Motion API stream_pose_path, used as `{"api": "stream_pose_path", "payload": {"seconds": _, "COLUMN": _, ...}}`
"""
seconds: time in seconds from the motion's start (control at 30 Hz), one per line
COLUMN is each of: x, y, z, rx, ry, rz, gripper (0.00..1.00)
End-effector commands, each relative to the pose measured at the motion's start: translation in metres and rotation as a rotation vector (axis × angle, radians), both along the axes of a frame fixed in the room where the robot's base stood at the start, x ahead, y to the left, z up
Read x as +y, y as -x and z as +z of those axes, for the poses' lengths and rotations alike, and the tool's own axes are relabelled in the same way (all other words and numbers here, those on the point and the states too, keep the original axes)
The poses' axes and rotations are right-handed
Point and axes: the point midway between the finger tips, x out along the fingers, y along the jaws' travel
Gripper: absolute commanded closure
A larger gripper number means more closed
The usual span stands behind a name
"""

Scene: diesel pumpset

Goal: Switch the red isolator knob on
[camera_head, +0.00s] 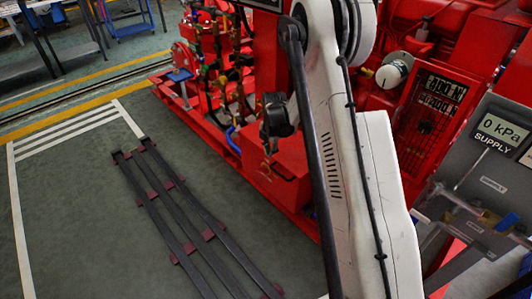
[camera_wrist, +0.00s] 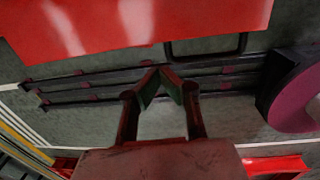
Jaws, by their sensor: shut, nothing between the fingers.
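My gripper (camera_wrist: 166,76) is in the wrist view, its two fingers angled together with the tips meeting and nothing between them. The floor and dark rails lie behind the fingertips. I cannot make out the red isolator knob in either view. A red surface (camera_wrist: 140,22) spans the top of the wrist view, apart from the fingertips. In the head view my white arm covers the middle of the red pumpset (camera_head: 285,160), and I cannot make out the fingers there.
Dark rails with dark red blocks (camera_head: 183,204) lie on the green floor. A grey panel (camera_head: 478,165) with a "0 kPa SUPPLY" display stands at right. A dark and magenta rounded object (camera_wrist: 296,98) is at right in the wrist view.

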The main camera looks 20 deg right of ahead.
Motion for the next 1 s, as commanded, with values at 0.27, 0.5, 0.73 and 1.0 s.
{"api": "stream_pose_path", "payload": {"seconds": 0.27, "x": 0.004, "y": -0.003, "z": 0.001, "rx": 0.018, "ry": 0.008, "rz": -0.224, "gripper": 1.0}}
{"api": "stream_pose_path", "payload": {"seconds": 0.5, "x": 0.011, "y": -0.015, "z": -0.001, "rx": 0.032, "ry": 0.036, "rz": -0.69, "gripper": 1.0}}
{"api": "stream_pose_path", "payload": {"seconds": 0.73, "x": 0.019, "y": -0.025, "z": -0.002, "rx": 0.017, "ry": 0.067, "rz": -1.143, "gripper": 1.0}}
{"api": "stream_pose_path", "payload": {"seconds": 1.0, "x": 0.028, "y": -0.037, "z": -0.003, "rx": -0.045, "ry": 0.097, "rz": -1.674, "gripper": 1.0}}
